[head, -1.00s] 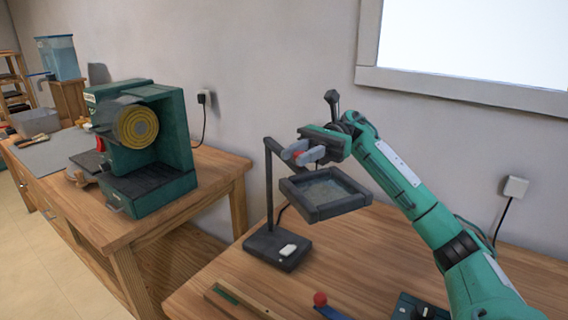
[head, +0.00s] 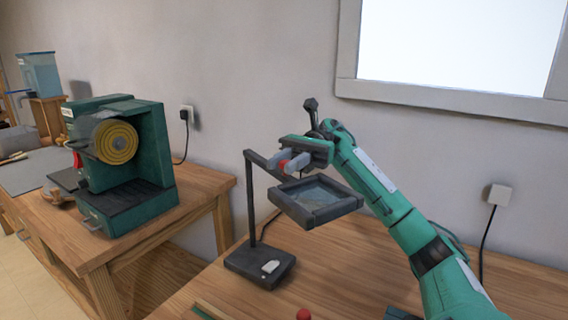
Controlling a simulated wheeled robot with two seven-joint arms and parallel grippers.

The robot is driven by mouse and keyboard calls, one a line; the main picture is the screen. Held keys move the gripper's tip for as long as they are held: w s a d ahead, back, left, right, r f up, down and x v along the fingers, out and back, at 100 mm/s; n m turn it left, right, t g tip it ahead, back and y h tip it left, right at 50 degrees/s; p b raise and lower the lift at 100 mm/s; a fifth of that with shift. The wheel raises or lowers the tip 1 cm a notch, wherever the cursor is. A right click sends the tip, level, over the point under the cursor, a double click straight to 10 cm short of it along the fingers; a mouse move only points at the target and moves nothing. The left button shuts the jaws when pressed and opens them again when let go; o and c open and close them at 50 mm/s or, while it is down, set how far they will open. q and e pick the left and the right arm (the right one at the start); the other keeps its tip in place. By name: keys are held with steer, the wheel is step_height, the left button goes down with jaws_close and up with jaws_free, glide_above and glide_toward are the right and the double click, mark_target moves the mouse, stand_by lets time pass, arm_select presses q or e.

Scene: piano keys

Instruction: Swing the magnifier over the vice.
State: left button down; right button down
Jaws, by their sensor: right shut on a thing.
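The magnifier (head: 335,208) is a dark square frame with a clear pane, on a thin dark stand with a flat base (head: 247,265) on the wooden bench. Its arm reaches from the top of the post to the right. My right gripper (head: 285,164) is above the frame, shut on a small red knob (head: 284,166) by the magnifier's arm. The fingers partly hide the knob. I cannot make out a vice in view. My left gripper is not in view.
A green machine with a yellow disc (head: 117,142) stands on another wooden bench at the left. A red ball-topped thing (head: 303,314) shows at the bottom edge. A wall socket (head: 499,195) with a cord is at the right. Bare bench (head: 340,270) lies below the magnifier.

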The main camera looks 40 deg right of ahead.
steer(key=c, duration=1.2)
jaws_free()
steer(key=shift+d, duration=0.15)
steer(key=shift+c, duration=0.2)
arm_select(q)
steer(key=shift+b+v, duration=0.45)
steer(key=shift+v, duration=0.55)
arm_select(e)
steer(key=v, duration=1.2)
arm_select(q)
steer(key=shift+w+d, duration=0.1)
arm_select(e)
steer(key=shift+s, duration=0.1)
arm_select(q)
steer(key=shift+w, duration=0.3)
